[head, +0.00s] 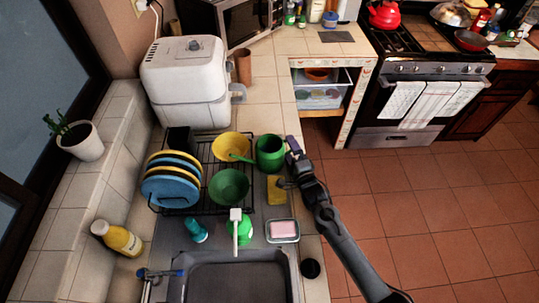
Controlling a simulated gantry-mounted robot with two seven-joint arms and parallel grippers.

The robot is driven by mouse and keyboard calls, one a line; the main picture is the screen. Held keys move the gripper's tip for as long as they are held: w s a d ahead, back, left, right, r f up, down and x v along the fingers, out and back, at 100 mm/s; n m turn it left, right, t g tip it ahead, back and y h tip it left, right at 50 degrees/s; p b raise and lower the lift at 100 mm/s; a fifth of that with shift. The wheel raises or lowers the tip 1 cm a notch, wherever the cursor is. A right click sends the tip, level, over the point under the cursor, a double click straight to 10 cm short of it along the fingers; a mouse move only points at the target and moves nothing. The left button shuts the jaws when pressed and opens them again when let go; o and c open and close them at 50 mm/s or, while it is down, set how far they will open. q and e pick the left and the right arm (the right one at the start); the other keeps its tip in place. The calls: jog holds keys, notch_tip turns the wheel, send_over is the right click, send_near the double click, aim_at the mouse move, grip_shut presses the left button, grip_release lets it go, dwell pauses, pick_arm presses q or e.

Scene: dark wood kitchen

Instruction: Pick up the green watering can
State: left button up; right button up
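The green watering can (270,153) stands at the right side of the black wire dish rack on the counter, with its spout pointing left toward the yellow bowl. My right gripper (287,167) is at the can's right side, close to its wall. Its fingertips are small and dark here, so I cannot tell whether they touch the can or how far apart they are. My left gripper is not in view.
The rack (205,208) holds blue and yellow plates (170,190), a yellow bowl (231,146) and a green bowl (228,187). A yellow sponge (276,190), soap dish (282,231) and sink (235,283) are nearer. A white appliance (187,82) stands behind.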

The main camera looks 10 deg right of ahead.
jog(key=c, duration=1.2)
jog(key=shift+r, duration=0.1)
jog(key=shift+r, duration=0.15)
